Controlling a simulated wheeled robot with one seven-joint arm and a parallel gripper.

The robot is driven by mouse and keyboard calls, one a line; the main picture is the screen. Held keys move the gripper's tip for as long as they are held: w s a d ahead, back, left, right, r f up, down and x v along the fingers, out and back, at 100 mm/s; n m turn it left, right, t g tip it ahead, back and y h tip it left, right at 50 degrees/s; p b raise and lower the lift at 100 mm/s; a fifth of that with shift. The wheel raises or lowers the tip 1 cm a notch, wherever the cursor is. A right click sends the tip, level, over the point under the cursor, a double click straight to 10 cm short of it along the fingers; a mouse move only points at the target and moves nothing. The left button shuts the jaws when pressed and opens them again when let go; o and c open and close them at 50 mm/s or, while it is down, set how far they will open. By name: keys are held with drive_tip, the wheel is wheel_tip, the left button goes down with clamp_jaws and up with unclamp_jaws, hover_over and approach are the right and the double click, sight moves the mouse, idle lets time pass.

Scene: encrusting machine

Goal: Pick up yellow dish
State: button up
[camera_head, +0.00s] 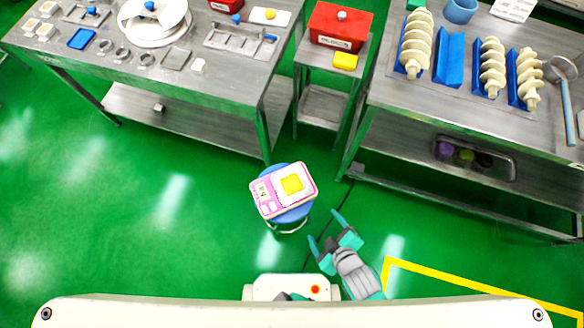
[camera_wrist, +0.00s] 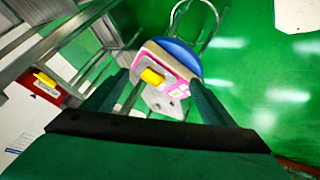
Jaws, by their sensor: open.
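A small yellow dish (camera_head: 292,184) sits on a pink and white scale (camera_head: 267,197), which rests on a round blue stool (camera_head: 290,215). The dish also shows in the wrist view (camera_wrist: 152,76), seen between my fingers. A second yellow dish (camera_head: 345,62) lies on the small steel table in front of a red box; it shows at the left of the wrist view (camera_wrist: 45,80). My gripper (camera_head: 325,228) is open and empty, to the lower right of the scale and apart from it.
A long steel table (camera_head: 235,70) with machine parts stands at back left. A steel table (camera_head: 400,88) with white screws in blue holders stands at right. The small steel table (camera_head: 325,80) is between them. Green floor is clear left of the stool.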

drive_tip(key=w+d+f+n+g, duration=0.2)
drive_tip(key=w+n, duration=0.1)
drive_tip(key=w, duration=0.3)
wheel_tip(320, 180, up, 3)
drive_tip(key=n+g+h, duration=0.3)
drive_tip(key=n+g, duration=0.2)
drive_tip(key=n, duration=0.5)
hover_over(292, 184)
drive_tip(key=f, duration=0.4)
drive_tip(key=shift+s+a+f, duration=0.1)
drive_tip(key=shift+a+f, duration=0.2)
drive_tip(key=shift+a, duration=0.1)
drive_tip(key=shift+d+f, duration=0.2)
drive_tip(key=shift+f, duration=1.4)
drive_tip(key=shift+d+f, duration=0.2)
drive_tip(key=shift+f, duration=1.4)
drive_tip(key=shift+c, duration=0.3)
